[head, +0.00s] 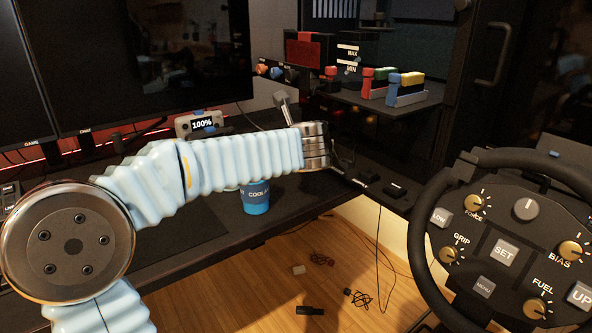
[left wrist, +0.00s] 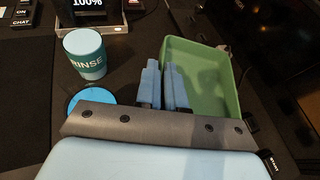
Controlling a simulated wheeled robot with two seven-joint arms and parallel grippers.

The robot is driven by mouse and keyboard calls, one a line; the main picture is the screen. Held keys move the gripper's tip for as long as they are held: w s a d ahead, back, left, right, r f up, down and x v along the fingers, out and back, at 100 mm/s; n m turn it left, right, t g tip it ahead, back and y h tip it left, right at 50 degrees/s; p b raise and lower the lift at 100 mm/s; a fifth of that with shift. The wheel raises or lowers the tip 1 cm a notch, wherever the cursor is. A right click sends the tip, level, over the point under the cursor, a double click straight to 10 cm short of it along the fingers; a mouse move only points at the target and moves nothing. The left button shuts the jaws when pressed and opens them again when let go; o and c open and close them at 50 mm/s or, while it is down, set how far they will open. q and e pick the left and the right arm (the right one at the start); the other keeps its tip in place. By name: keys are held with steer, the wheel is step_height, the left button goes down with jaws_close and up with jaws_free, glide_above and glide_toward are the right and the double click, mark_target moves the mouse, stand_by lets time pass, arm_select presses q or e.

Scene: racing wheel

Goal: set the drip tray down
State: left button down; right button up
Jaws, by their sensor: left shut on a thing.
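The drip tray is a green open tray (left wrist: 207,105) with raised walls, right of centre in the left wrist view. My left gripper (left wrist: 165,86) has its two pale blue fingers close together at the tray's left wall and is shut on it. I cannot tell whether the tray's underside touches the dark desk. In the head view my left arm reaches across the desk, and its wrist hides the gripper's fingers and the tray. My right gripper is in neither view.
A teal RINSE cup (left wrist: 85,56) stands left of the gripper, near a blue round top (left wrist: 91,99). A blue cup (head: 256,198) stands below my arm. A steering wheel (head: 505,250) fills the right. A shelf (head: 385,101) holds coloured blocks behind. Cables lie on the floor.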

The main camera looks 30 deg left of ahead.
arm_select(q)
steer(key=w+f, duration=0.2)
steer(key=w+a+f, duration=0.1)
steer(key=w+f, duration=0.2)
steer(key=shift+a+f, duration=0.15)
steer(key=shift+f, duration=0.15)
steer(key=f, duration=0.2)
steer(key=shift+w+a+f, duration=0.1)
steer(key=shift+w+f, duration=0.2)
steer(key=shift+w, duration=0.1)
steer(key=shift+f, duration=0.55)
steer(key=c, duration=1.2)
jaws_free()
steer(key=shift+c, duration=0.2)
steer(key=shift+s, duration=0.1)
steer(key=b+v, duration=0.1)
steer(key=v, duration=1.1)
steer(key=shift+f, duration=0.1)
